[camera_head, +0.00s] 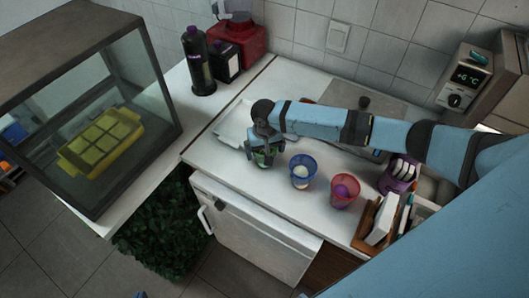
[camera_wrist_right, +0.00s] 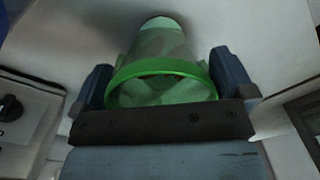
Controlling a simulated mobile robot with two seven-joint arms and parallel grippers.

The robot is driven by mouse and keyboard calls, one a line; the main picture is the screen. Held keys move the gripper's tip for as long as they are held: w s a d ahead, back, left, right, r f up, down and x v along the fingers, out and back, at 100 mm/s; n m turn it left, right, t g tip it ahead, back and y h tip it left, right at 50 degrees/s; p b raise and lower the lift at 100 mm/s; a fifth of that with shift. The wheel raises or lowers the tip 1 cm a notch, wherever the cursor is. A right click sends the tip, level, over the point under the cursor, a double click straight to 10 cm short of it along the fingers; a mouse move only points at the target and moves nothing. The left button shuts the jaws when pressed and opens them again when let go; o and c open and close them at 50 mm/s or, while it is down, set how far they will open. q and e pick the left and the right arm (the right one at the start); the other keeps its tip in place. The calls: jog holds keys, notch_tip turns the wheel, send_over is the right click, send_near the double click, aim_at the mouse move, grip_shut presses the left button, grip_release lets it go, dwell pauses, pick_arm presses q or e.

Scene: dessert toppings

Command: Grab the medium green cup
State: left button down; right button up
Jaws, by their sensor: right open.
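The green cup (camera_head: 264,159) stands on the white counter, mostly hidden under my right gripper (camera_head: 261,147) in the head view. In the right wrist view, the green cup (camera_wrist_right: 160,80) has a bright green rim and a translucent body. It lies between the two fingers of my right gripper (camera_wrist_right: 162,78), which are open with a small gap showing on each side. My left gripper cannot be made out in the head view.
A blue cup (camera_head: 303,173) with a white ball and a red cup (camera_head: 343,193) with a purple ball stand to the right. A white tray (camera_head: 234,124) lies behind the green cup. A wooden holder (camera_head: 374,228) stands at the right. The counter's front edge is close.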

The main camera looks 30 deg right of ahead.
jog(key=c, duration=0.8)
